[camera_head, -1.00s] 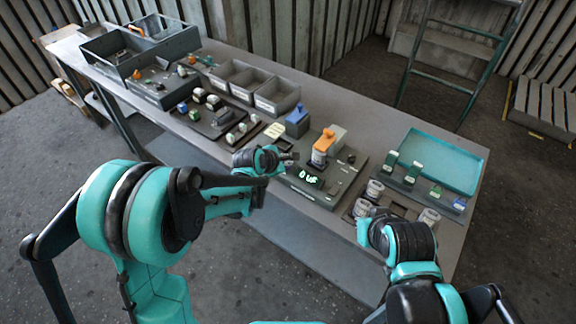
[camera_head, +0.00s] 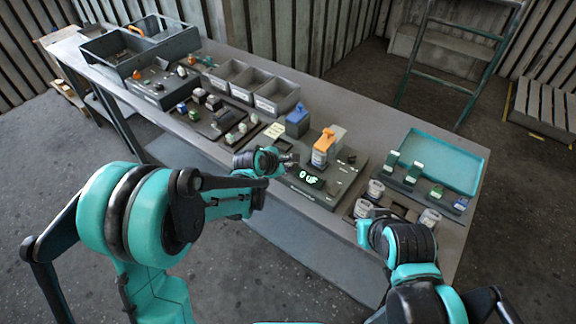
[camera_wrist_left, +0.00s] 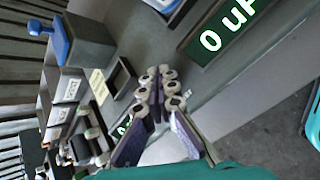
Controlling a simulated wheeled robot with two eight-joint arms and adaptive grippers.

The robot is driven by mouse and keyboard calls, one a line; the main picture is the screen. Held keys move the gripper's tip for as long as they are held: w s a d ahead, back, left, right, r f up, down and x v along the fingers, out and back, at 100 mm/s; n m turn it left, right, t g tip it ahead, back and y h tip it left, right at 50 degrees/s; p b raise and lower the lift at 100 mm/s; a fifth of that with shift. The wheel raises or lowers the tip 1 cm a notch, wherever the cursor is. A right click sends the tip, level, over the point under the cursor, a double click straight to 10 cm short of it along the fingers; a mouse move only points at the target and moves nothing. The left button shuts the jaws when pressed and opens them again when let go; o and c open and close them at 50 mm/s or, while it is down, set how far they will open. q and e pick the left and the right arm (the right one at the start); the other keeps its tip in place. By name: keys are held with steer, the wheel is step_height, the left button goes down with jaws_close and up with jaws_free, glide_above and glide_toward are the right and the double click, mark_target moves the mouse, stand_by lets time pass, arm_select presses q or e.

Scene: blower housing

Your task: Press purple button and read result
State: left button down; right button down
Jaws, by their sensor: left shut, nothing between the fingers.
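The grey test station (camera_head: 342,178) stands on the workbench, with an orange-topped part (camera_head: 322,150) on it. Its dark display (camera_head: 310,179) shows "0 uF" in light characters. The display also shows large at the upper right of the left wrist view (camera_wrist_left: 228,28). My left gripper (camera_head: 291,159) is shut and empty, over the station's left side, close to the display. Its fingers meet in the left wrist view (camera_wrist_left: 157,72). I cannot make out a purple button; the gripper may hide it. My right gripper (camera_head: 364,226) is near small cylinders at the bench's front; its fingers are unclear.
A blue-topped grey block (camera_head: 297,120) stands left of the station. Grey bins (camera_head: 277,96) and a rack of small parts (camera_head: 215,118) are farther left. A teal tray (camera_head: 450,160) and a holder with green parts (camera_head: 425,187) are right. Bare bench (camera_head: 355,112) lies behind the station.

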arm_select(q)
steer(key=shift+r+p, duration=0.5)
steer(key=shift+r, duration=0.3)
steer(key=shift+r+p, duration=1.85)
steer(key=shift+r, duration=0.7)
steer(key=shift+f, duration=0.1)
steer(key=s+a+m+y+b, duration=0.1)
steer(key=s+a+m, duration=0.4)
steer(key=s+m, duration=0.2)
steer(key=s+a+r+m+y+b, duration=0.1)
steer(key=s+a+m+y+b, duration=0.1)
steer(key=s+a+m, duration=0.4)
steer(key=s+a+r+m+y+b, duration=0.1)
steer(key=s+a+m, duration=0.5)
steer(key=s, duration=0.8)
steer(key=shift+s+a+m+g+y+b, duration=0.2)
steer(key=shift+s+m+g+y+b, duration=0.15)
steer(key=shift+m+b, duration=0.5)
